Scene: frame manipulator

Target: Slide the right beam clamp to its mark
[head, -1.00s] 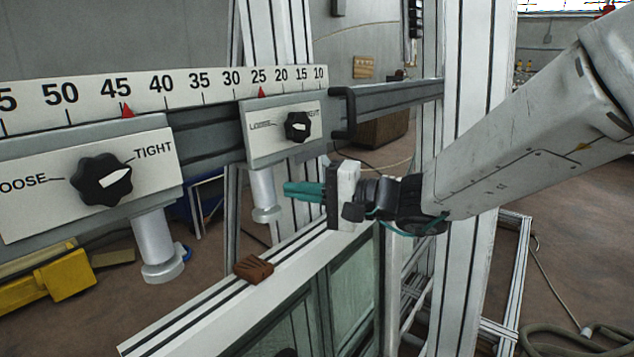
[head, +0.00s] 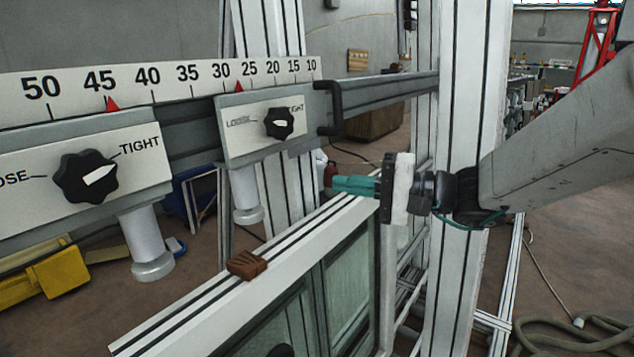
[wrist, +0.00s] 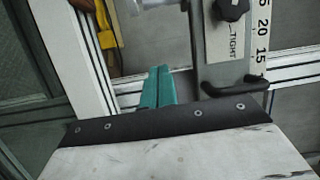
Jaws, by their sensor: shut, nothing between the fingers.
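The right beam clamp (head: 240,148) is a grey block with a pale plate and a black knob (head: 279,123), on a grey beam. Its red pointer (head: 238,87) stands between 30 and 25 on the number scale (head: 188,80). The right knob's white pointer lies nearly level. A dark handle (head: 329,108) sticks out at the clamp's right end. My gripper (head: 335,185) has teal fingers, shut and empty, below the handle in the head view. In the wrist view, the fingers (wrist: 158,75) appear beside the handle (wrist: 225,116), seemingly apart from it. I cannot make out a separate mark.
A white upright (head: 462,130) rises behind my arm. A hose (head: 570,335) lies on the floor.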

